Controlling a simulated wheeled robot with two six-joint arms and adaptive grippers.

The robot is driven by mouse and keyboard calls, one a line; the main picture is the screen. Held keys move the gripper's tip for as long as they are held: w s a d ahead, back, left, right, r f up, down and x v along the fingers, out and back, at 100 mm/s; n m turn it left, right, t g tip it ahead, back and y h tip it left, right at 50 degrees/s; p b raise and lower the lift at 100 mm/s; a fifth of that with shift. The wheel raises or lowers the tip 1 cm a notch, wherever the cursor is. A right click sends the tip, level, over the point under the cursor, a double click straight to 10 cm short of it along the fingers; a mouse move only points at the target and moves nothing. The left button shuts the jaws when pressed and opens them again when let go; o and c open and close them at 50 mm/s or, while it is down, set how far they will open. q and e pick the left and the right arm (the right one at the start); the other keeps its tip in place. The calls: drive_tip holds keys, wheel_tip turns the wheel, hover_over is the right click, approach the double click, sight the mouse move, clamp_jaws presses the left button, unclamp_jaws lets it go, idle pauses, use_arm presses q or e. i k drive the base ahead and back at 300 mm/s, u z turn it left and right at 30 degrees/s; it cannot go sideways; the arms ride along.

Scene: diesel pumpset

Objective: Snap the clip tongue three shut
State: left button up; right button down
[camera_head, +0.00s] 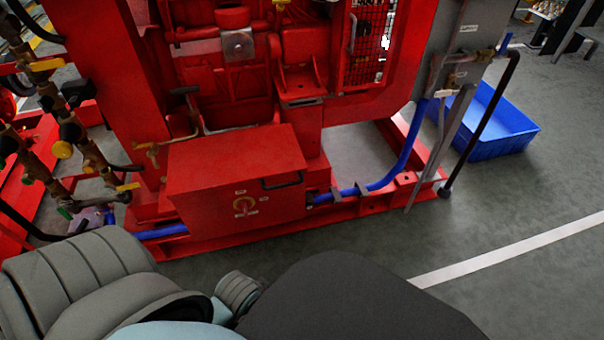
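A blue hose (382,180) runs along the red base frame (280,228), to the right of a red box, and bends up at the right. Small dark clips sit around it on the frame, one in the middle (336,194) and one farther right (362,188). Another dark piece (309,198) is beside the box. I cannot tell which clip is number three, nor whether any tongue is open or shut. Grey and black links of my own arms fill the bottom of the view. Neither gripper shows.
The red box (235,180) with a dark handle (283,181) stands left of the clips. A black pipe (483,128) slants down at the right. A blue tray (500,125) lies on the floor behind it. The floor in front of the frame is clear.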

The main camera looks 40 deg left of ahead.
sight(310, 199)
drive_tip(key=u, duration=0.6)
drive_tip(key=i, duration=0.85)
drive_tip(key=u, duration=1.3)
drive_tip(key=i, duration=0.4)
drive_tip(key=u, duration=0.4)
